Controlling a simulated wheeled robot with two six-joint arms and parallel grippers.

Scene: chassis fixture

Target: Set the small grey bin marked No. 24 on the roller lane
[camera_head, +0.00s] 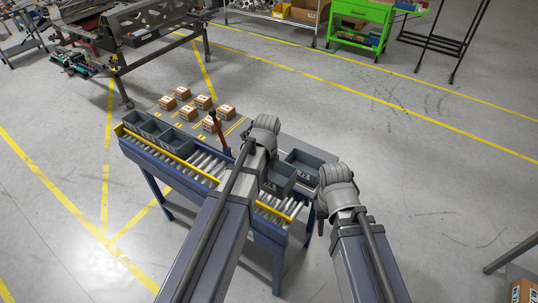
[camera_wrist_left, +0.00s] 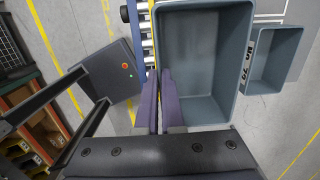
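The roller lane (camera_head: 207,163) runs diagonally through the head view, with a yellow rail along its near side. A grey bin (camera_head: 282,177) is beside my left gripper (camera_head: 266,160), over the lane's right part; my arm hides part of it. In the left wrist view this bin (camera_wrist_left: 206,55) is large, close and empty. The left gripper's fingers (camera_wrist_left: 160,100) are close together, one on each side of the bin's wall. I cannot read the number on this bin. My right gripper (camera_head: 322,207) hangs to the right, its fingers too small to judge.
Another grey bin (camera_head: 318,166) stands just right; it also shows in the left wrist view (camera_wrist_left: 273,58), beside a partly legible label. Several grey bins (camera_head: 160,133) occupy the lane's left end. Small cartons (camera_head: 204,102) sit behind the lane.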

